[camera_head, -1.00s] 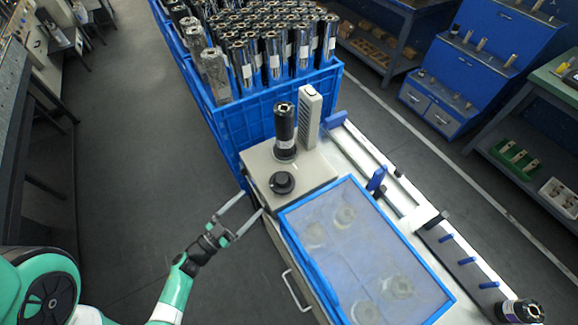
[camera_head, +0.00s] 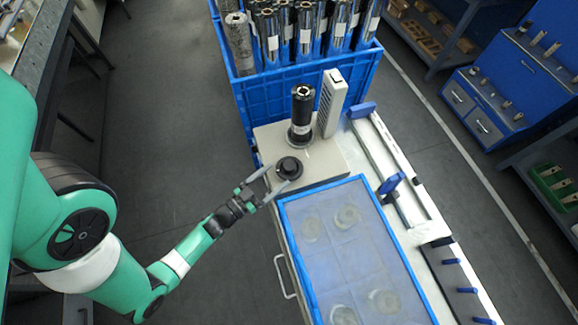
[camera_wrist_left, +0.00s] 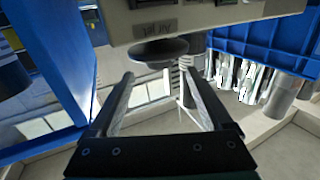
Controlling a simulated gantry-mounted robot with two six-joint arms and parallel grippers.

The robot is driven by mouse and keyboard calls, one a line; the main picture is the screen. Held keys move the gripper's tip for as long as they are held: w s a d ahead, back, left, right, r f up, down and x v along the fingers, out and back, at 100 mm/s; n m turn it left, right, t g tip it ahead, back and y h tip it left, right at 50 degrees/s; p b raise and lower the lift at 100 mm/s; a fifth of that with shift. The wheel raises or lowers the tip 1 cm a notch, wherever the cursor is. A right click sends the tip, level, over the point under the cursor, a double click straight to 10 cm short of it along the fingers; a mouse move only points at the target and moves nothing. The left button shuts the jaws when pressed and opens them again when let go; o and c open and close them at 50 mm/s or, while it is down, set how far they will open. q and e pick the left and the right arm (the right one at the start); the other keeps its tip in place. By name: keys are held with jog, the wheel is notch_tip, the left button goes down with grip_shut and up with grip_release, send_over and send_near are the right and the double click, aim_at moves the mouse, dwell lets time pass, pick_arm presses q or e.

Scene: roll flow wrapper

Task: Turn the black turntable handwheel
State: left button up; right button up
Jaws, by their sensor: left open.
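In the left wrist view, the handwheel (camera_wrist_left: 158,50) shows as a dark disc beyond and between the two spread fingers (camera_wrist_left: 157,73). I cannot tell whether a finger touches it. My right gripper is not in view.
A blue crate (camera_head: 290,90) full of upright rolls stands behind the machine. A blue-framed clear cover (camera_head: 330,250) lies to the front right of the handwheel. A beige vented box (camera_head: 331,103) stands beside the roll. The floor at left is free.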

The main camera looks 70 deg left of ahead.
aim_at(285, 169)
pick_arm(q)
jog(key=b+x, duration=0.1)
jog(key=x, duration=0.5)
jog(key=shift+w+a, duration=0.1)
jog(key=shift+w, duration=0.15)
